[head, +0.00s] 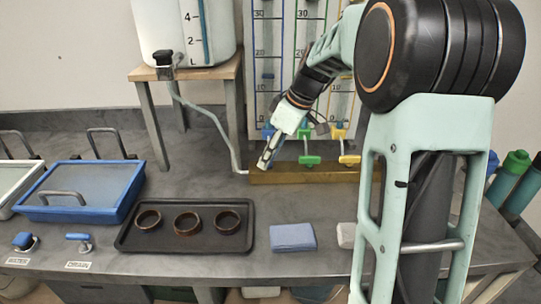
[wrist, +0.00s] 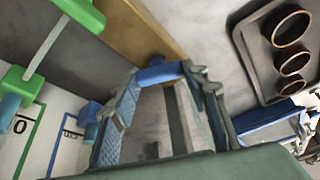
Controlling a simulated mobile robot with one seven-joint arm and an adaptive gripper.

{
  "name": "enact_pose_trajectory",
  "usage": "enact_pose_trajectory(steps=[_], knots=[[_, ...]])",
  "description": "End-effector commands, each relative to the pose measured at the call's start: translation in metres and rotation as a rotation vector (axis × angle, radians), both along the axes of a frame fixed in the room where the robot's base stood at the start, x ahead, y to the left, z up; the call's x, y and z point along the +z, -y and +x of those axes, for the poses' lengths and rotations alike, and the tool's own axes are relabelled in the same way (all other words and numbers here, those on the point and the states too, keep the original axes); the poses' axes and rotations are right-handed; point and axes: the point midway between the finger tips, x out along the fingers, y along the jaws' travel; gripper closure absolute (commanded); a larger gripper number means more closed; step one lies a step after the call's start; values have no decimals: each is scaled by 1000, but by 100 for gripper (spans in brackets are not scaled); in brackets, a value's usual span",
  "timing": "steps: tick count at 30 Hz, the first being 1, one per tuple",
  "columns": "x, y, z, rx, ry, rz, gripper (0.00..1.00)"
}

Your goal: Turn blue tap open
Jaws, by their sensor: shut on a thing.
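The blue tap (head: 268,131) is the leftmost of three coloured taps below the measuring panel. Its upper blue part shows beside my gripper in the head view; its lower part is hidden behind the fingers. My gripper (head: 266,162) reaches down in front of it, above the wooden strip. In the wrist view the blue tap's lever (wrist: 157,73) lies between the fingertips of my gripper (wrist: 160,80), which is shut on it. Another blue part of the tap (wrist: 90,110) shows at the left of the fingers.
The green tap (head: 309,160) and yellow tap (head: 349,160) stand close to the right. A wooden strip (head: 315,175) runs below them. A black tray (head: 130,238) with three rings, a blue cloth (head: 292,237) and a blue-rimmed box (head: 130,195) lie on the counter.

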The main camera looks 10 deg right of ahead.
Motion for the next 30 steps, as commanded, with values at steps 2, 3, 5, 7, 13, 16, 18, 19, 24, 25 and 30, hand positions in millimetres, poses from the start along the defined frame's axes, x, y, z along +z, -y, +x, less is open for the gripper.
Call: enact_pose_trajectory(steps=[2,3,5,7,13,16,18,19,24,25,30], knots=[[0,2,1,68,-1,0,82],[0,1,1,103,-2,0,82],[1,2,1,152,-1,0,82],[1,2,1,207,-2,0,82],[1,2,2,333,-1,-1,82],[0,1,2,378,-2,-1,82],[0,2,2,402,-1,-2,82],[0,2,2,411,-1,-3,82],[0,2,2,441,-1,-2,82],[-1,2,2,444,-1,-2,82],[-1,2,2,451,0,-3,82]])
